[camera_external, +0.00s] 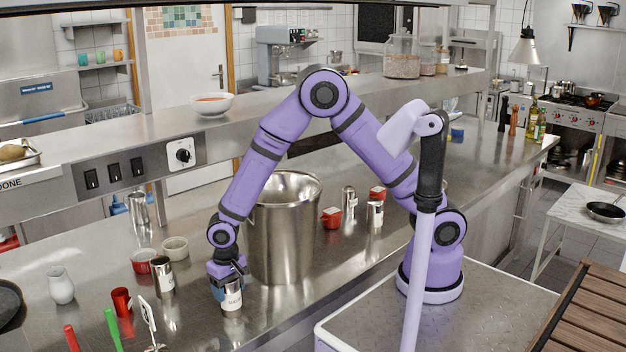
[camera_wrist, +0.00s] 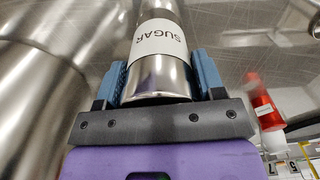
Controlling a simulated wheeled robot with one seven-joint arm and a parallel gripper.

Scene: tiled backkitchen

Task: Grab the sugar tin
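The sugar tin (camera_external: 232,299) is a small shiny metal cylinder with a white label. It is upright at the front of the steel counter, directly under my gripper (camera_external: 226,278). In the wrist view the tin (camera_wrist: 158,75) lies between the two blue fingers of my gripper (camera_wrist: 160,80), and its label reads SUGAR, upside down. The fingers sit close against both sides of the tin, and my gripper looks shut on it. I cannot tell whether the tin's base touches the counter.
A large steel pot (camera_external: 285,230) stands just right of and behind the tin. To the left are another labelled tin (camera_external: 162,278), a red tin (camera_external: 122,302), small bowls (camera_external: 175,248) and a white vase (camera_external: 61,285). Red and green-handled utensils (camera_external: 113,330) lie near the front edge.

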